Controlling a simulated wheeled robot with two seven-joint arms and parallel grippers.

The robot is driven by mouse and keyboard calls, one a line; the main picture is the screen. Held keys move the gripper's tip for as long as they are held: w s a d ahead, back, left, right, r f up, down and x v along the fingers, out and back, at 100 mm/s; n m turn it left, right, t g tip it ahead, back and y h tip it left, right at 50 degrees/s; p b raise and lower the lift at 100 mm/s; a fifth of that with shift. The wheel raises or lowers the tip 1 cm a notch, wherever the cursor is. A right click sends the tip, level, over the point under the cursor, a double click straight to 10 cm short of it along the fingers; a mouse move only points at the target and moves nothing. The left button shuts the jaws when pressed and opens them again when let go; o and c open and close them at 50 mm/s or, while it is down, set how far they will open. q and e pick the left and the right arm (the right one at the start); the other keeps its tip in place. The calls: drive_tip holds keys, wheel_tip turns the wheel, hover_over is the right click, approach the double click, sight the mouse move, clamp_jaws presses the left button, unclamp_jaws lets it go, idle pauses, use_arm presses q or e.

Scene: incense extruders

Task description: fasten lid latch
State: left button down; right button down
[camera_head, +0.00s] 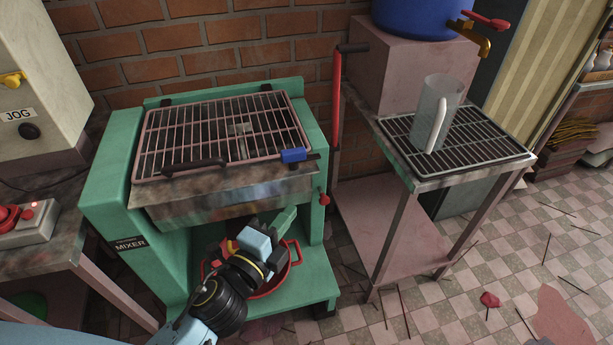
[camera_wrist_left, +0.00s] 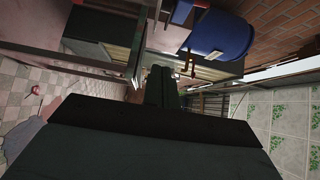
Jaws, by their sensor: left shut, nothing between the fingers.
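The green mixer (camera_head: 108,207) stands in the middle of the head view. Its barred lid (camera_head: 190,130) lies down over the top, with a dark handle (camera_head: 195,167) at the front edge. A blue latch block (camera_head: 293,155) sits at the lid's front right corner, with a short dark piece beside it. Whether the latch is engaged is too small to tell. My left gripper (camera_head: 285,219) is below the latch, in front of the mixer's right side and apart from the latch. It is shut and empty; its dark fingers (camera_wrist_left: 164,87) meet in the left wrist view. My right gripper is out of view.
A red basin (camera_head: 294,262) sits on the mixer's lower shelf behind my left arm. A red knob (camera_head: 324,199) sticks out at the mixer's right. A control box (camera_head: 28,225) is at left.

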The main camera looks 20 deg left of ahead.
use_arm(q)
drive_tip(key=shift+r, duration=0.35)
approach(315, 159)
drive_tip(key=w+d, duration=0.3)
drive_tip(key=d, duration=0.1)
drive_tip(key=shift+w+a, duration=0.9)
drive_tip(key=shift+a, duration=0.1)
drive_tip(key=shift+w+a, duration=0.35)
drive_tip(key=shift+w, duration=0.15)
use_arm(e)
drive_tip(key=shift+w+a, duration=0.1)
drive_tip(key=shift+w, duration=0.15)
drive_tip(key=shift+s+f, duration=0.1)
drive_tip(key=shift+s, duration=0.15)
use_arm(q)
drive_tip(key=shift+w+y, duration=0.1)
drive_tip(key=shift+y, duration=0.2)
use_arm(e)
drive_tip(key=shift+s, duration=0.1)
